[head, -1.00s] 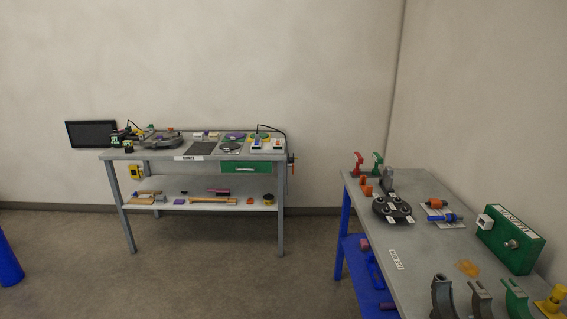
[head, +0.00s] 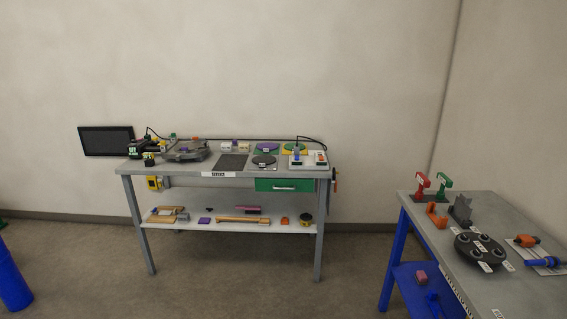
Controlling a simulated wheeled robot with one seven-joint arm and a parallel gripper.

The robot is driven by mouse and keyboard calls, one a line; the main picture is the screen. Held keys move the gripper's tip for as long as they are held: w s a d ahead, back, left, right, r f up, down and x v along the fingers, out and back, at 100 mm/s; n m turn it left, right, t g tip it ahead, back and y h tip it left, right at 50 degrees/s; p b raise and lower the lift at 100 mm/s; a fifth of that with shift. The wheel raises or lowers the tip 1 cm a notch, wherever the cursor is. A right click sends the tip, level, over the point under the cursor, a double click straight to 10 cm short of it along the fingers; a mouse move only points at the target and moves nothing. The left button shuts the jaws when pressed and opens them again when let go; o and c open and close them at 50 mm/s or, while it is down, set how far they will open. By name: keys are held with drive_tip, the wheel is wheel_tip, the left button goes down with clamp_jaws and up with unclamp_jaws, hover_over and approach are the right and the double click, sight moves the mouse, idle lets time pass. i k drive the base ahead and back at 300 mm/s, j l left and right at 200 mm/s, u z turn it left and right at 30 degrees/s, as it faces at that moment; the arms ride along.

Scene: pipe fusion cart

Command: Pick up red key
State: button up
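No object can be made out for certain as the red key. A red upright piece (head: 421,184) with a pale label stands at the far left corner of the right table (head: 500,215), beside a similar green piece (head: 441,185). A small red part (head: 336,181) shows at the right end of the far bench (head: 215,172), too small to identify. A reddish block (head: 421,277) lies on the right table's lower shelf. My gripper is not in view.
The far bench holds several devices, a green drawer (head: 285,185) and a lower shelf with small parts. A black round holder (head: 480,250) sits on the right table. A blue cylinder (head: 11,280) stands at the left. The floor (head: 240,285) before the bench is clear.

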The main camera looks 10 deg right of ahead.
sight(424, 183)
drive_tip(key=i+z, duration=0.3)
drive_tip(key=i, duration=0.5)
drive_tip(key=i+j+z, duration=0.1)
drive_tip(key=i+z, duration=0.2)
drive_tip(key=i, duration=0.45)
drive_tip(key=i+l+z, duration=0.15)
drive_tip(key=i+z, duration=0.2)
drive_tip(key=i, duration=0.6)
drive_tip(key=i+j+z, duration=0.1)
drive_tip(key=i+z, duration=0.25)
drive_tip(key=i, duration=0.55)
